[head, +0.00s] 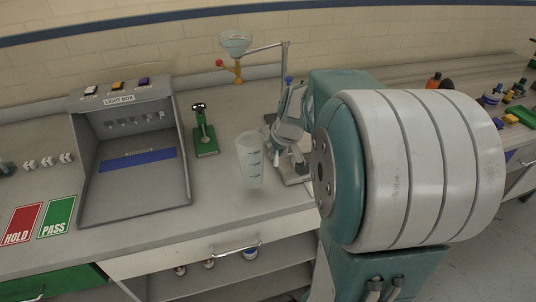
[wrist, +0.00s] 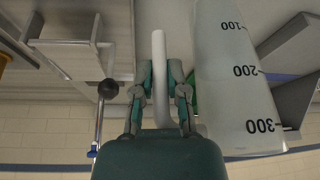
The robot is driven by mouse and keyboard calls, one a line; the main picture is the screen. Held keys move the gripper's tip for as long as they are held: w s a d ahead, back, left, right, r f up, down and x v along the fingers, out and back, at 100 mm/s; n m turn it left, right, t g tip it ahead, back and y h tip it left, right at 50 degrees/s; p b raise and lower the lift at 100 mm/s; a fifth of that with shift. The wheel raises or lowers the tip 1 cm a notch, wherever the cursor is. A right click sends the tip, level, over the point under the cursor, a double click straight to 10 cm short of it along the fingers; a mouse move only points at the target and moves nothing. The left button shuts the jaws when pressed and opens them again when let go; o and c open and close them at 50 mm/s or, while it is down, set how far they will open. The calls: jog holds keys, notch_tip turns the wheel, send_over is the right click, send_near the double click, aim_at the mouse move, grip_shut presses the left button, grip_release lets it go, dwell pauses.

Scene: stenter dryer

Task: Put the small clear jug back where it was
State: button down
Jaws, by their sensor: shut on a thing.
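The small clear jug (head: 249,158) stands about upright, leaning slightly, over the front part of the counter in the head view. Whether its base touches the counter I cannot tell. In the wrist view, the jug (wrist: 235,85) shows dark marks reading 100, 200 and 300, and its pale handle (wrist: 159,68) lies between my fingers. My gripper (wrist: 160,92) is shut on that handle. In the head view my gripper (head: 280,143) is at the jug's right side, partly hidden by my arm.
A light box (head: 130,155) stands at left, with a green-based device (head: 204,130) between it and the jug. A stand (head: 284,62) holding a glass funnel (head: 236,44) rises behind. Red HOLD (head: 20,225) and green PASS (head: 57,217) patches lie at left. Bare counter (head: 215,195) lies left of the jug.

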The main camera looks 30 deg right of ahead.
aim_at(276, 166)
jog(key=shift+w+d+f, duration=0.1)
jog(key=shift+w+f, duration=0.05)
jog(key=shift+f, duration=0.75)
jog(key=shift+w+f, duration=0.1)
jog(key=shift+f, duration=0.8)
jog(key=c, duration=0.7)
grip_release()
jog(key=shift+f, duration=0.1)
jog(key=shift+o, duration=0.2)
jog(key=v, duration=1.1)
jog(key=s+a, duration=0.6)
jog(key=a, duration=0.3)
jog(key=s+a+n+t, duration=0.1)
jog(key=s+a, duration=0.6)
jog(key=a, duration=0.2)
jog(key=shift+a+r, duration=0.25)
jog(key=shift+r, duration=0.2)
